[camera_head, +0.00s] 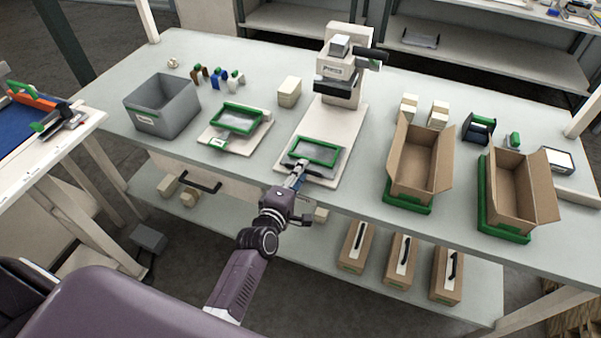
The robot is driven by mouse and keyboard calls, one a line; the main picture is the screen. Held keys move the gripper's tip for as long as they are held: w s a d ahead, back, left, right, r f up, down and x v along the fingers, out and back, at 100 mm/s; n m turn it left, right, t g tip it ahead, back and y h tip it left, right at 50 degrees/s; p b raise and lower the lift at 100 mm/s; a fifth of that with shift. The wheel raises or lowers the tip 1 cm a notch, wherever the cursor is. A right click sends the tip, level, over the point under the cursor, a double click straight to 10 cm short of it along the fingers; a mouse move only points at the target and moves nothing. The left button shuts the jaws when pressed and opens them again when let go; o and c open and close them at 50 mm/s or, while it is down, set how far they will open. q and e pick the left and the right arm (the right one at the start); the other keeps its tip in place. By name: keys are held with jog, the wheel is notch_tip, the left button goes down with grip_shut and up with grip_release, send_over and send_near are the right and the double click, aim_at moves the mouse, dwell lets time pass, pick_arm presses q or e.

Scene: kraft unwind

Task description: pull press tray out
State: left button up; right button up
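The press (341,75) is a cream machine with a dark head and a dark lever, standing at the back of a pale base board (328,118). The press tray (330,146), green-rimmed with a grey inside, lies at the front end of this board, clear of the press head. My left gripper (298,176) is at the tray's near edge, with its fingertips at the front part of the tray. The fingers are small and partly hidden, so I cannot tell whether they are closed on it. My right gripper is not in view.
A similar green-rimmed tray (261,117) on a pale board lies to the left, beside a grey bin (187,122). Two open cardboard boxes (404,180) (495,213) stand on green bases to the right. A lower shelf holds several brown cartons (354,250).

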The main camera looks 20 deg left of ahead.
pick_arm(q)
jog(key=s+r, duration=0.2)
jog(key=s, duration=0.9)
jog(key=shift+s+a+r, duration=0.2)
jog(key=shift+s, duration=0.2)
jog(key=s+d+f+m+g+b, duration=0.1)
jog(key=s+f+m+g, duration=0.2)
jog(key=f, duration=0.7)
jog(key=s+d+f+m+g+h+b, duration=0.1)
jog(key=s+f+m+g, duration=0.3)
jog(key=f, duration=0.7)
jog(key=s+d+f+m, duration=0.2)
jog(key=s+f, duration=0.3)
jog(key=f, duration=0.5)
jog(key=s+a+f+m+g+b, duration=0.1)
jog(key=s+a+f+m+g, duration=0.1)
jog(key=s+f, duration=0.5)
jog(key=s+a+f+m+g+y, duration=0.1)
jog(key=s+f+m, duration=0.4)
jog(key=s, duration=0.7)
jog(key=s+a+f+m+g+b, duration=0.1)
jog(key=s+a+f+m+g, duration=0.3)
jog(key=s+f, duration=0.5)
jog(key=shift+s+g+y+b, duration=0.3)
jog(key=shift+s+g, duration=0.1)
